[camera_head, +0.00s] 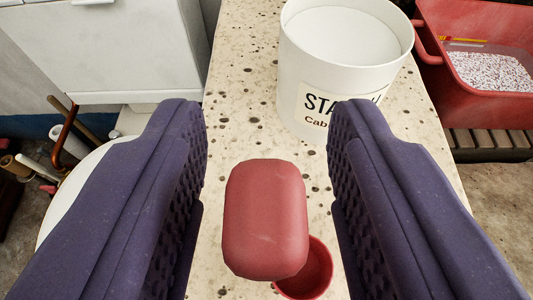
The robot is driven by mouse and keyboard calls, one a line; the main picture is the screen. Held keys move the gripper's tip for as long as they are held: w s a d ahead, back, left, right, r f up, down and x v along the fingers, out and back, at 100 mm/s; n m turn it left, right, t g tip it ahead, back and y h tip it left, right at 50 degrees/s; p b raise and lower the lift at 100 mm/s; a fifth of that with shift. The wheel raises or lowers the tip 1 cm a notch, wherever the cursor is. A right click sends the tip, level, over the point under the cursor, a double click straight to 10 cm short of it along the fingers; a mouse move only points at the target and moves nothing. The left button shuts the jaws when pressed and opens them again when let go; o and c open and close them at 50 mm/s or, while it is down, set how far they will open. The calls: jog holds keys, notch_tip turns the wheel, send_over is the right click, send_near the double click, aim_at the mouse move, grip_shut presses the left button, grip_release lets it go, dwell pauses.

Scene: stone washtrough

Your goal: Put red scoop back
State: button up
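The red scoop (265,219) is low in the middle of the picture, above or on the speckled pale stone top. Its rounded block-like end faces me, and a round, hollow red part (318,272) shows below it at the lower right. My gripper (267,120) is open, with one purple ridged finger on each side of the scoop. Gaps show between the scoop and both fingers. A white tub (300,55) with a partly hidden label, reading "STA" and "Cab", stands beyond the scoop. The tub holds white contents. The right finger covers part of its label.
The stone top (243,60) is bare left of the tub. A white cabinet (105,45) stands at upper left, with pipes and long-handled items (65,140) below it. A red bin (440,90) with speckled contents rests on dark slats (490,140) at right.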

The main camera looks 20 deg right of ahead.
jog(key=shift+r, duration=0.2)
jog(key=shift+s+a+r+p, duration=0.1)
jog(key=shift+s+r+p, duration=0.1)
jog(key=shift+s+p, duration=0.1)
jog(key=p+v, duration=0.5)
jog(key=v, duration=0.6)
jog(key=shift+s, duration=0.15)
